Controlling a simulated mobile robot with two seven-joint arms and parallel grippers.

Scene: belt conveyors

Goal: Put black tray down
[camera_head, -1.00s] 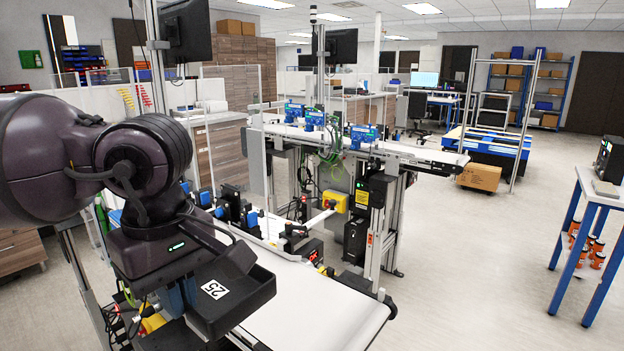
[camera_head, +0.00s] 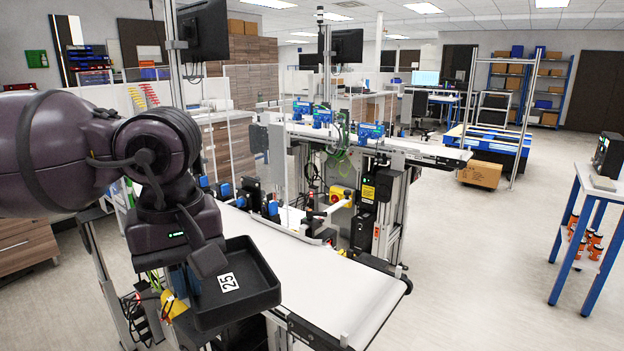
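The black tray (camera_head: 262,290) is a shallow rectangular tray with a raised rim and a white label reading 25. It is in the lower left of the head view, at the left side of the near white conveyor belt (camera_head: 330,290). My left gripper (camera_head: 208,260) is at the tray's left rim and appears shut on it; the fingertips are partly hidden. The tray's inside faces up and toward me, and it looks empty. I cannot tell whether its underside touches anything. My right gripper is not in view.
The near belt's visible surface is clear. Farther back, a second conveyor (camera_head: 400,146) carries several blue devices. A yellow switch box (camera_head: 340,196) sits between the belts. A blue-legged table (camera_head: 590,225) stands at the right, with open floor before it.

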